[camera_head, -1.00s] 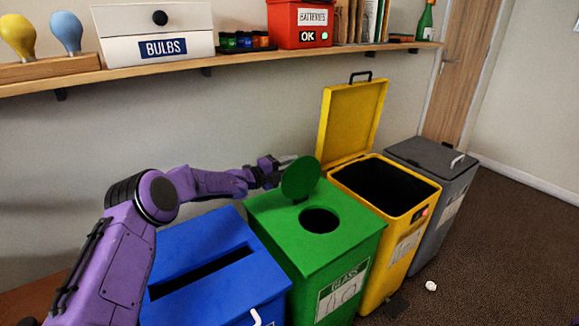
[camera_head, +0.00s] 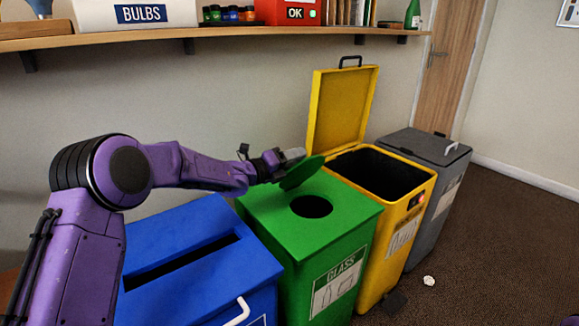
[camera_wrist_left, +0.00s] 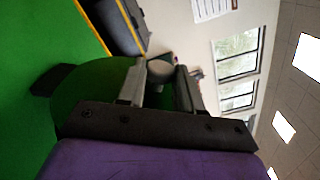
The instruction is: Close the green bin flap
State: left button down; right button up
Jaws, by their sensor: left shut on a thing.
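The green bin (camera_head: 345,226) has a round hole (camera_head: 311,206) in its top and a round green flap (camera_head: 302,172) hinged behind the hole. The flap is tilted up off the top, leaving the hole uncovered. My left gripper (camera_head: 291,157) is at the flap's upper back edge, its jaws shut on the flap. In the left wrist view the flap (camera_wrist_left: 92,88) lies beside the fingers (camera_wrist_left: 160,88), with a dark hinge piece (camera_wrist_left: 50,80) at its left. A pale round thing shows between the fingers; I cannot tell what it is. My right gripper is not in view.
A blue bin (camera_head: 205,262) with a slot stands left of the green bin, under my left arm. A yellow bin (camera_head: 400,235) with its lid raised (camera_head: 341,108) and a grey bin (camera_head: 440,190) stand right. A shelf (camera_head: 220,33) runs above. A white scrap (camera_head: 429,281) lies on the floor.

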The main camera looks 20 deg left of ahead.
pick_arm(q)
jog(key=shift+s+d+f+m+b, duration=0.2)
jog(key=shift+s+d+m+b, duration=0.15)
jog(key=shift+b, duration=0.2)
jog(key=shift+w, duration=0.1)
jog(key=c, duration=0.8)
grip_release()
jog(key=shift+o, duration=0.2)
jog(key=v, duration=1)
jog(key=shift+s+a, duration=0.15)
jog(key=shift+s, duration=0.05)
